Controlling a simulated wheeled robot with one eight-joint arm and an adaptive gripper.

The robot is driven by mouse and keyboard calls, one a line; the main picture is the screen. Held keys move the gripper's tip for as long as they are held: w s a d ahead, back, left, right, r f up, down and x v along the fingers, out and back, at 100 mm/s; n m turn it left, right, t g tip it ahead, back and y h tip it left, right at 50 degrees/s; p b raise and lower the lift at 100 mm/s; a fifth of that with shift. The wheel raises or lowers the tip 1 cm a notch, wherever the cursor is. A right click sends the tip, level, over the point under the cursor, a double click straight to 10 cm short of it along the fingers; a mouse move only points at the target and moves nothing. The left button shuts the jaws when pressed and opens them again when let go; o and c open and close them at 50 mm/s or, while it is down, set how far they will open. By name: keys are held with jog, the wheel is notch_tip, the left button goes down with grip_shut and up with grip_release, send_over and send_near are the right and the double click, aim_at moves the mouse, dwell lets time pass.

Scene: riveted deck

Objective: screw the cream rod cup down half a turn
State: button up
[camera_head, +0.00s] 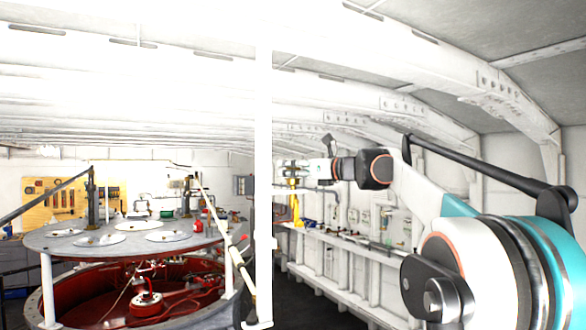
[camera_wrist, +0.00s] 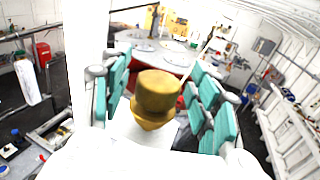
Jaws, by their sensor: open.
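My gripper (camera_head: 294,170) is at the end of my raised arm, beside the white pillar in the head view. In the wrist view its teal fingers (camera_wrist: 165,90) stand apart. A brass-coloured cup-shaped piece (camera_wrist: 156,94), with a round top and a narrower angular base, shows between them. There are gaps on both sides of it, and I cannot tell what supports it. I cannot make out a cream rod cup for certain in either view. The round grey table (camera_head: 60,243) carries flat pale discs (camera_head: 170,236) and small fittings, too small to tell apart.
A white pillar (camera_head: 263,120) stands between the table and my arm. A red machine pit (camera_head: 95,295) lies under the table. A slanted pale rod (camera_head: 222,225) leans near the table's right edge. A long wall shelf (camera_head: 345,243) with fittings runs along the right.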

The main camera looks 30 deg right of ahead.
jog(key=shift+c, duration=0.6)
jog(key=c, duration=1)
jog(key=shift+o, duration=0.2)
jog(key=shift+a+m+h, duration=0.15)
jog(key=shift+m+h, duration=0.15)
jog(key=shift+h, duration=0.1)
jog(key=m+t+h, duration=0.1)
jog(key=m+h, duration=0.1)
jog(key=h, duration=0.2)
jog(key=shift+a+m, duration=0.1)
jog(key=shift+m, duration=0.2)
jog(key=m+h, duration=0.2)
jog(key=h, duration=0.2)
jog(key=shift+w+m, duration=0.1)
jog(key=shift+m, duration=0.3)
jog(key=m+h, duration=0.2)
jog(key=h, duration=0.1)
jog(key=m+g+h+p, duration=0.1)
jog(key=m+h, duration=0.1)
jog(key=h, duration=0.1)
jog(key=shift+r+g, duration=0.1)
jog(key=shift+g, duration=0.2)
jog(key=shift+m+g+h+p, duration=0.35)
jog(key=shift+m+g+h, duration=0.65)
jog(key=shift+h, duration=0.6)
jog(key=shift+d+m+h, duration=0.2)
jog(key=shift+m+h, duration=0.1)
